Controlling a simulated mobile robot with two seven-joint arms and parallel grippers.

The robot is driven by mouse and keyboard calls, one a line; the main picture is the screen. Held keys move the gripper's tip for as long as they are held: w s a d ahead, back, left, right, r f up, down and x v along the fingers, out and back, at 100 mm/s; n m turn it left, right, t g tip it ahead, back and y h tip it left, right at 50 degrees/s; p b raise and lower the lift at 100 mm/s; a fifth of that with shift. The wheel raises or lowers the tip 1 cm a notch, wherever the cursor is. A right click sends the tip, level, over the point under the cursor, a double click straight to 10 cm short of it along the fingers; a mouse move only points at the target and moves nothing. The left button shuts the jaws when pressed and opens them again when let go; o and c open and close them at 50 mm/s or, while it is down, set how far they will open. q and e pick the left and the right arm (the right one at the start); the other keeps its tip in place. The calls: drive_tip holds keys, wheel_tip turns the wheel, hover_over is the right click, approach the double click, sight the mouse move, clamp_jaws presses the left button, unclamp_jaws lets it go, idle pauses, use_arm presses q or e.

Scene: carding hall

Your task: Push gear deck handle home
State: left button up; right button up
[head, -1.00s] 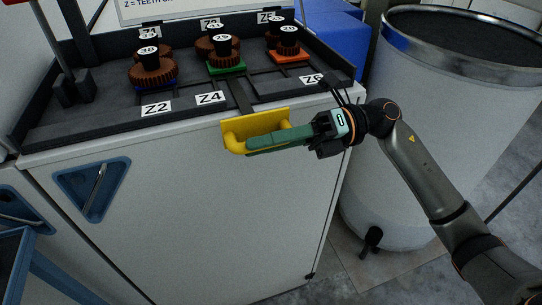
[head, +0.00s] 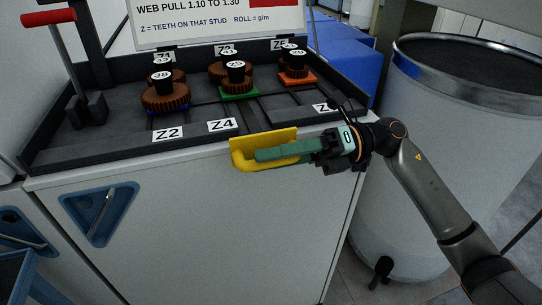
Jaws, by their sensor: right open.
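The yellow gear deck handle (head: 238,157) sticks out at the front edge of the dark gear deck (head: 110,139), on top of a white cabinet. A dark bar runs back from it into the deck. My right gripper (head: 262,155) comes in from the right with its green fingers lying across the front of the handle. It covers part of the handle, and I cannot tell whether the fingers touch it. No thing shows held in the right gripper. My left gripper is not in view.
Brown gears stand on the deck on blue, green (head: 239,93) and orange (head: 298,78) bases, with labels Z2 (head: 168,134) and Z4 (head: 222,125) in front. A red-handled lever (head: 52,18) rises at left. A large white drum (head: 455,120) stands at right, close to my right arm.

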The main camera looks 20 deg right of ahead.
use_arm(q)
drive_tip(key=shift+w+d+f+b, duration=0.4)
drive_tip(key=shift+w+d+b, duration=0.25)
drive_tip(key=shift+b, duration=0.55)
use_arm(e)
drive_tip(key=d, duration=1.2)
drive_tip(key=shift+d, duration=0.25)
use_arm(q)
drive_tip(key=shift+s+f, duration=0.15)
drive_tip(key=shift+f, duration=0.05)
use_arm(e)
drive_tip(key=shift+w, duration=0.1)
